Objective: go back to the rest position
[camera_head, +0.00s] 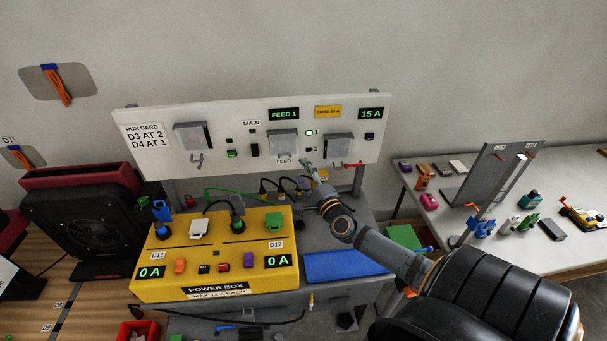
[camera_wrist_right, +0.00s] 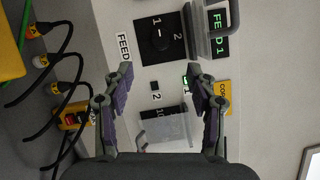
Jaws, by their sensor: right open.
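My right gripper (camera_head: 308,168) is in front of the white panel (camera_head: 150,113), near the FEED label. In the right wrist view the gripper (camera_wrist_right: 162,95) has its two fingers wide apart with nothing between them. Beyond them are a black FEED selector knob (camera_wrist_right: 158,37) marked 1 and 2, and a small switch under a clear cover (camera_wrist_right: 172,126). A grey-framed cover (camera_wrist_right: 205,35) stands beside the knob. The green FEED 1 display (camera_head: 284,114) is lit. My left gripper is not in view.
The yellow power box (camera_head: 215,283) stands below the panel, with both displays at 0 A. Cables and plugs (camera_head: 270,187) lie behind it. A blue mat (camera_head: 345,265) is under my right arm. A grey stand (camera_head: 492,185) and small parts are on the right table.

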